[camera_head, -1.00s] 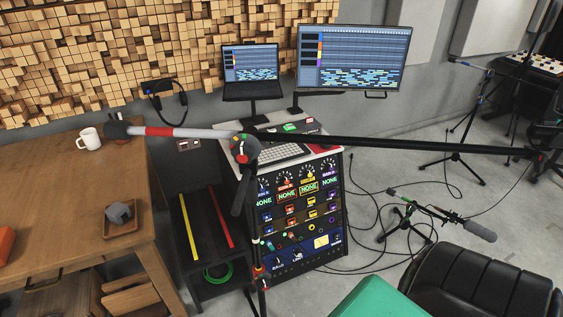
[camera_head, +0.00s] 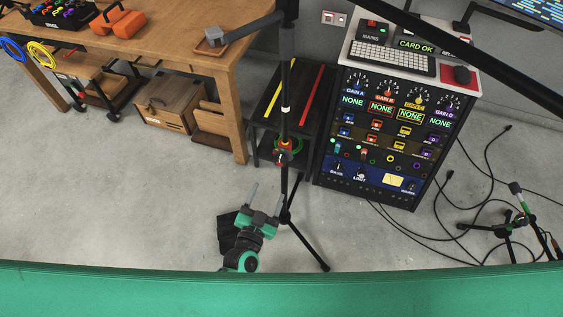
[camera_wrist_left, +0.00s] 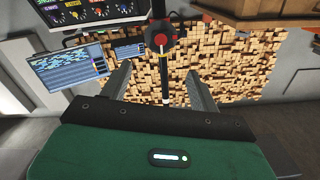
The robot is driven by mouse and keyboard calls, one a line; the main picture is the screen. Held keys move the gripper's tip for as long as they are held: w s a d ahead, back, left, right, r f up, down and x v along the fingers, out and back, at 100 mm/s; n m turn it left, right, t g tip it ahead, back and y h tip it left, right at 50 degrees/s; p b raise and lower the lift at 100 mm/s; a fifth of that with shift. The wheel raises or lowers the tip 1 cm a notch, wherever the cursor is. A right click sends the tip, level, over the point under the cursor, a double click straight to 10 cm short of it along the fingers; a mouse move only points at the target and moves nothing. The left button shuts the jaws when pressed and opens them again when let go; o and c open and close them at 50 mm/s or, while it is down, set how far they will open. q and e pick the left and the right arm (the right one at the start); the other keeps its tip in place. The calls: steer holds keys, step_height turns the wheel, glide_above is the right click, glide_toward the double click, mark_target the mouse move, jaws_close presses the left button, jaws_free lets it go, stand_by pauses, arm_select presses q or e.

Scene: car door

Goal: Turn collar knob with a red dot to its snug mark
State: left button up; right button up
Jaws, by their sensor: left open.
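The collar knob (camera_head: 281,157) with red on it sits on the upright pole (camera_head: 285,108) of a black stand, at a collar about halfway up, below a white band. In the left wrist view the dark knob (camera_wrist_left: 161,38) shows red patches on the pole, ahead of the fingers. Its snug mark is too small to make out. My left gripper (camera_head: 268,189) is open and empty, below and slightly left of the knob in the head view, with its fingers pointing up the picture toward it. It is apart from the knob. My right gripper is out of view.
A black rack of knobs and lights (camera_head: 386,130) stands right of the pole. A low black shelf (camera_head: 283,92) with yellow and red strips stands behind it. A wooden workbench (camera_head: 190,47) is at left. The stand's leg (camera_head: 306,245) spreads over open grey floor.

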mark_target(280, 163)
arm_select(q)
steer(key=x, duration=1.3)
steer(key=shift+w+f, duration=0.1)
steer(key=shift+w, duration=0.1)
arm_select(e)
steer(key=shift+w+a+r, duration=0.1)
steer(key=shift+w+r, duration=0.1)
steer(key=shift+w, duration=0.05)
arm_select(q)
steer(key=shift+c, duration=0.4)
steer(key=c, duration=0.7)
steer(key=shift+c, duration=0.9)
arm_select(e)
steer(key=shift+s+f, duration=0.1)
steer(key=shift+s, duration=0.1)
